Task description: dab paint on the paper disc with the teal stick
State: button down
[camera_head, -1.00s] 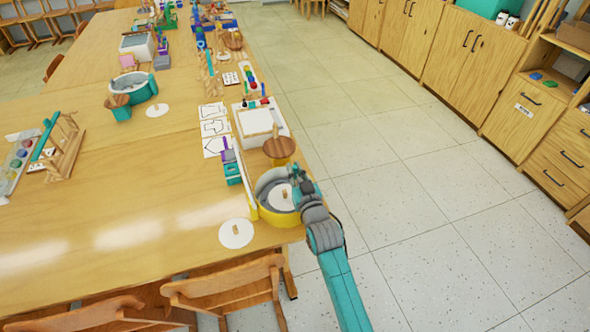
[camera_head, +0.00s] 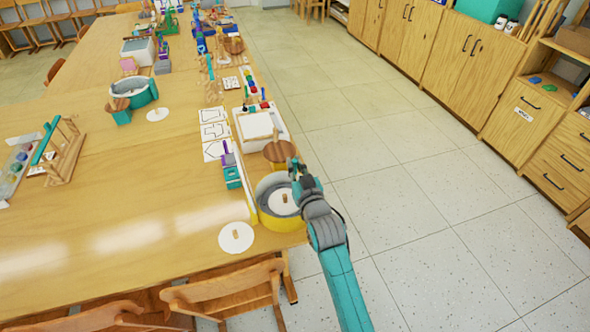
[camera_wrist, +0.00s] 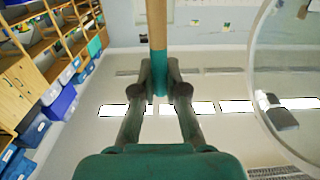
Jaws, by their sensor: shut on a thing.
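A white paper disc (camera_head: 284,203) with a small wooden peg lies inside the yellow, grey-lined round tub (camera_head: 277,221) at the table's right edge. My gripper (camera_head: 296,170) is at the tub's far right rim, close to a round brown-topped stand (camera_head: 279,151). In the wrist view my gripper (camera_wrist: 159,88) is shut on the teal stick (camera_wrist: 159,62), whose teal part sits between the fingers and whose bare wooden part runs up out of the picture. The stick's far end is hidden. I cannot tell how high my gripper is above the tub.
Another white disc with a peg (camera_head: 236,237) lies on the table left of the tub. A white box (camera_head: 258,124), a teal block with a purple item (camera_head: 232,176) and drawing cards (camera_head: 214,130) stand beyond. A chair (camera_head: 230,290) is at the front; the floor to the right is clear.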

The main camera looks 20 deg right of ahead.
jog(key=shift+r, duration=2.95)
